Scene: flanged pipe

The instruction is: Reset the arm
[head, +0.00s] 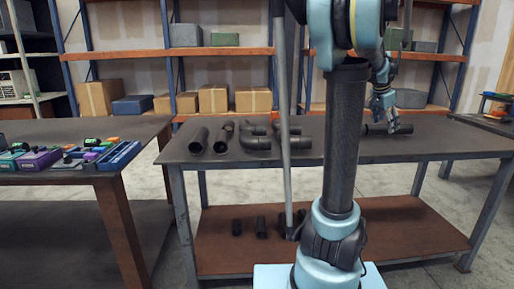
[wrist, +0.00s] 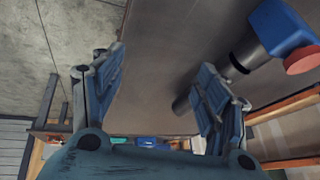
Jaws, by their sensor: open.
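My gripper (head: 384,112) is at the right of the head view, over the right part of the dark worktable (head: 440,143), fingers pointing down. In the wrist view its two fingers (wrist: 162,78) stand wide apart with nothing between them. A short black pipe (head: 404,129) lies on the table just below and behind the fingers in the head view. I cannot tell whether they touch it. In the wrist view a dark cylinder (wrist: 182,105) shows partly hidden behind the right finger.
Black pipes (head: 199,140) and elbows (head: 255,142) lie on the table's left half; several dark pieces (head: 261,228) are on its lower shelf. A left table (head: 60,133) holds coloured boxes. A blue part with a red end (wrist: 285,35) shows at the wrist view's upper right.

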